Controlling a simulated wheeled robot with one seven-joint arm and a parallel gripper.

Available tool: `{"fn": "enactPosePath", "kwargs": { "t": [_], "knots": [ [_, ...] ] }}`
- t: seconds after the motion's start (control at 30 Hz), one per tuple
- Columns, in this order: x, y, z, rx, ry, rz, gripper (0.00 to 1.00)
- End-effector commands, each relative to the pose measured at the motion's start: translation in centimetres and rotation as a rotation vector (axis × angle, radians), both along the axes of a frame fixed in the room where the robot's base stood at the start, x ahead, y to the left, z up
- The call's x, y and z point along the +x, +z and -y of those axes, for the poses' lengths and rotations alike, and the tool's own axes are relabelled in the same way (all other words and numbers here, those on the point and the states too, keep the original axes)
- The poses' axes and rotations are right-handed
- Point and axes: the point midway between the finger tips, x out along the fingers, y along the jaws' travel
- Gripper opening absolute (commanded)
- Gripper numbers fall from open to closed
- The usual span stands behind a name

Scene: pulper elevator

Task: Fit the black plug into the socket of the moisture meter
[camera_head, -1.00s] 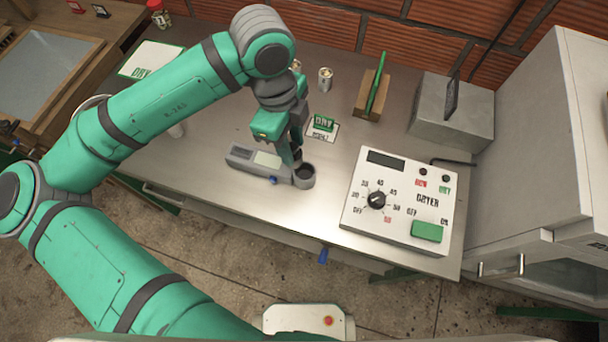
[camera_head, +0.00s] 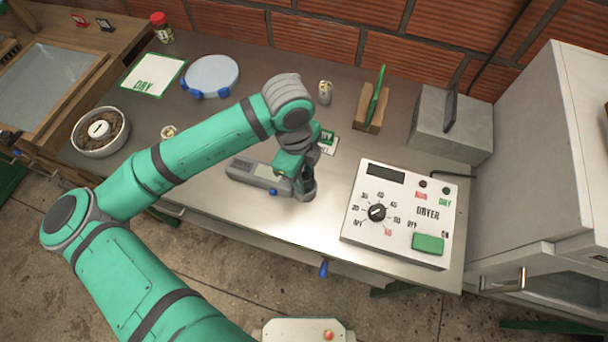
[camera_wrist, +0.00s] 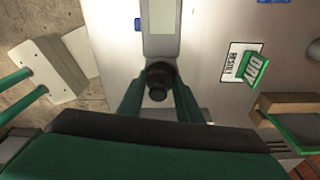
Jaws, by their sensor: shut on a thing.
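The grey moisture meter (camera_head: 243,170) lies on the metal table, with a pale screen, a blue knob and a round socket (camera_head: 304,192) at its right end. In the wrist view the meter (camera_wrist: 161,46) runs up from the centre. My gripper (camera_head: 303,178) is right over the socket end. In the wrist view my gripper (camera_wrist: 158,92) is shut on the black plug (camera_wrist: 157,82), a short dark cylinder. The plug lines up with the socket end and covers the opening. I cannot tell how deep it sits, if it is in.
The white dryer control box (camera_head: 400,215) stands close to the right. A green "DRY" tag and a card lie behind my gripper. A wooden block with a green piece (camera_head: 374,105), a grey metal block (camera_head: 452,122) and a small can (camera_head: 325,92) stand farther back.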

Motion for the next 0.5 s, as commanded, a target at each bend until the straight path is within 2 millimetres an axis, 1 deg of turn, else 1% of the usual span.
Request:
{"fn": "enactPosePath", "kwargs": {
  "t": [0.07,0.27,0.5],
  "knots": [
    [0.0,-0.43,0.01,0.0,0.0,0.001,0.0],
    [0.04,-0.37,0.0,-0.001,0.0,0.002,0.0],
    [0.07,-0.92,0.01,-0.001,0.001,0.003,0.0]
  ]
}}
